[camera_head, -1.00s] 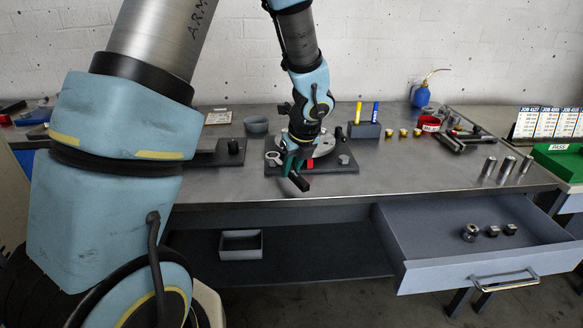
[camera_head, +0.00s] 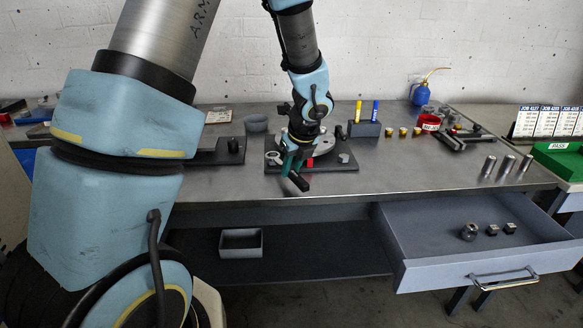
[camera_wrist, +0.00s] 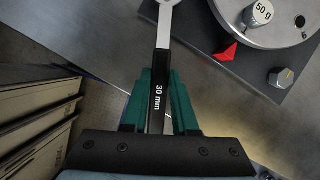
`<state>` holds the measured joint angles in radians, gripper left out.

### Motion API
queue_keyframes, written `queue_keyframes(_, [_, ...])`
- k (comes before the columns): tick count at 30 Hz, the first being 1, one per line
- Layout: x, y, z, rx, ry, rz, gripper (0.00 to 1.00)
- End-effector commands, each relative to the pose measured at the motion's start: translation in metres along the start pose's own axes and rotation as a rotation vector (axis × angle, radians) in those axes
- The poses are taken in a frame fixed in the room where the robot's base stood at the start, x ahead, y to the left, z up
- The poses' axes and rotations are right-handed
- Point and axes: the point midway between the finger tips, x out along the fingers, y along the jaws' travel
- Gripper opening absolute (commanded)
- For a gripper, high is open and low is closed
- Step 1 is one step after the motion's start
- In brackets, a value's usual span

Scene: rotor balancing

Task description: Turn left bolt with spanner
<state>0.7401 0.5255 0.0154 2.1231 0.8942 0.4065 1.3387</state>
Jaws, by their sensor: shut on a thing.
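My gripper (camera_head: 293,168) is over the front edge of the rotor fixture on the bench. In the wrist view its green fingers (camera_wrist: 160,112) are shut on the handle of a spanner (camera_wrist: 160,90) marked "30 mm". The spanner points away from the gripper; its head is at the top edge of the wrist view and partly cut off, so I cannot tell if it sits on a bolt. The right bolt (camera_wrist: 281,77) stands on the dark base plate (camera_wrist: 248,68), also seen in the head view (camera_head: 344,157). The left bolt is not clearly visible.
The round rotor disc (camera_wrist: 270,15) carries a 50 g weight (camera_wrist: 258,14), with a red pointer (camera_wrist: 228,50) beside it. A marker block (camera_head: 364,129) stands to the right. An open drawer (camera_head: 480,245) juts out at the front right. Metal cylinders (camera_head: 507,167) stand near the right edge.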

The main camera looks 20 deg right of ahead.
Motion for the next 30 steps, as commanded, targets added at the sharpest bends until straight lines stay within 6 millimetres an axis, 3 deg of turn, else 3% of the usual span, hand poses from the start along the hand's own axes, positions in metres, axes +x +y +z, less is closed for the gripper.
queue_keyframes(30, [0.014, 0.003, -0.005, 0.013, 0.000, -0.005, 0.00])
